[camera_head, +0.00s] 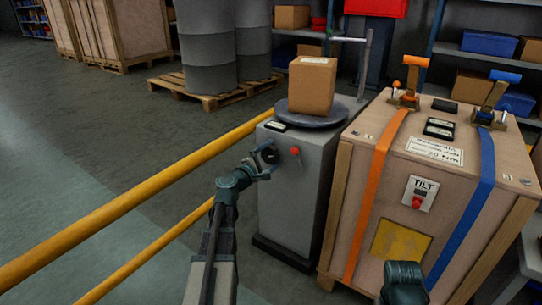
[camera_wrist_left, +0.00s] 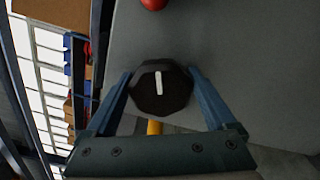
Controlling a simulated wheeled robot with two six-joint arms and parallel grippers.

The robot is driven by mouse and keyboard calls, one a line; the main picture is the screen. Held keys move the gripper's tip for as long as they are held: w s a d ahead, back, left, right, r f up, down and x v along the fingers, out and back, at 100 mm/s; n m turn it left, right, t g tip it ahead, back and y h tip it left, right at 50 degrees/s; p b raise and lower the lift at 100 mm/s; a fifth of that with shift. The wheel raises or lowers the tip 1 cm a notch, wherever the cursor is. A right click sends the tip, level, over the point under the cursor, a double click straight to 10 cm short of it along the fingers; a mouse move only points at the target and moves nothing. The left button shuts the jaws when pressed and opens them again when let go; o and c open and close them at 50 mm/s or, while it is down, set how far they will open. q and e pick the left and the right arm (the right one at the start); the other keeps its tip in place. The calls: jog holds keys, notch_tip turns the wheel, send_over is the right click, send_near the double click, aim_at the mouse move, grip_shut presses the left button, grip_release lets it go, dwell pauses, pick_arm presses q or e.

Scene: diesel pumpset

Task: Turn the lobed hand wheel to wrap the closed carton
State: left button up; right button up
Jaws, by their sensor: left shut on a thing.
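The black lobed hand wheel (camera_wrist_left: 160,88) with a white mark sits on the front of the grey wrapping machine (camera_head: 296,190). My left gripper (camera_head: 266,160) is shut on the wheel, with one finger on each side of it; the white mark is close to upright in the left wrist view. The closed carton (camera_head: 312,86) stands upright on the round grey turntable (camera_head: 311,115) on top of the machine. A red button (camera_head: 295,151) is right of the wheel. Part of my right arm shows at the bottom right, but its fingertips are not in view.
A large wooden crate (camera_head: 430,200) with orange and blue straps stands close on the right of the machine. A yellow rail (camera_head: 130,206) runs along the left. Grey drums (camera_head: 208,48) on a pallet and shelves stand behind.

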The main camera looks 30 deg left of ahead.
dwell(0.5)
pick_arm(q)
jog(key=o, duration=1.1)
jog(key=shift+c, duration=0.2)
jog(key=s+a, duration=0.1)
jog(key=s, duration=1.2)
jog(key=shift+s, duration=0.4)
